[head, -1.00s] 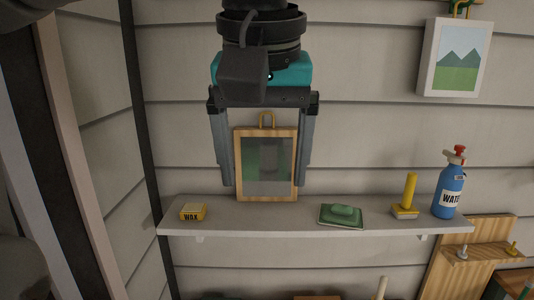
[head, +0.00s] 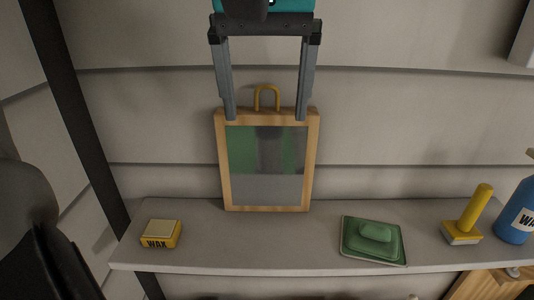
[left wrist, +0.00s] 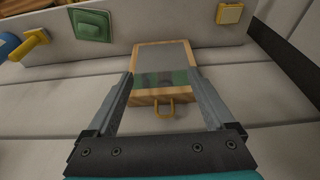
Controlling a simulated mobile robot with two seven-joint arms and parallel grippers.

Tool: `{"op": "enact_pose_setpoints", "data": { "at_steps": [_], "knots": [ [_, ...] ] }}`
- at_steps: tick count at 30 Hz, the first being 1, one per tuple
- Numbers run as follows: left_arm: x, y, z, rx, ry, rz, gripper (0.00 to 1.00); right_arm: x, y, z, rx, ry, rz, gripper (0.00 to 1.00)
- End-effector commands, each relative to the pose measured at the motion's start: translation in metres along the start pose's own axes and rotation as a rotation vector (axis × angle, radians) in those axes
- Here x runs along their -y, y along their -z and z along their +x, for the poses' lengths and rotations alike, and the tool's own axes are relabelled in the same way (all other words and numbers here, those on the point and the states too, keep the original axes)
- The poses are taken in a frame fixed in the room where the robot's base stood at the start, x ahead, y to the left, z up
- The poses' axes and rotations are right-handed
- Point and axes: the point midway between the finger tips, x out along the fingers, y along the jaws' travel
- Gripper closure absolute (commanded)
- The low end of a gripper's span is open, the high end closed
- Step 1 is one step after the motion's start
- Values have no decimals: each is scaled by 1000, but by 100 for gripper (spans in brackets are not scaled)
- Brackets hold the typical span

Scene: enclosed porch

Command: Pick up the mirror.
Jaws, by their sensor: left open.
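The mirror (head: 266,165) has a wooden frame and a yellow loop on top. It stands upright on the grey shelf (head: 330,215), close to the wall. It also shows in the left wrist view (left wrist: 163,65), upside down, with its loop towards me. My left gripper (head: 266,115) is open. Its two fingers hang in front of or beside the top of the mirror frame, with the loop between them in the picture. In the left wrist view my left gripper (left wrist: 163,78) has one finger at each side of the frame; contact cannot be told. My right gripper is not seen.
A yellow wax box (head: 161,234) is left of the mirror on the shelf. A green soap dish (head: 373,240), a yellow-handled tool (head: 468,215) and a blue water bottle (head: 517,215) are to its right. Bare shelf lies on both sides of the mirror.

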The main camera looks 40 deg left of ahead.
Motion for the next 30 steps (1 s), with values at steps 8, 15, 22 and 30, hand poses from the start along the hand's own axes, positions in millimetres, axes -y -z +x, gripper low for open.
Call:
{"op": "enact_pose_setpoints", "data": {
  "at_steps": [8,15,22,30],
  "knots": [
    [0,51,14,6,1,-3,13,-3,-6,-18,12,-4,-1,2],
    [0,71,22,2,1,0,13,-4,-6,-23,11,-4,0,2],
    [0,96,29,7,2,-3,13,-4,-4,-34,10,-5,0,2],
    [1,105,60,4,3,0,13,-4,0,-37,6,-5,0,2]
  ]
}}
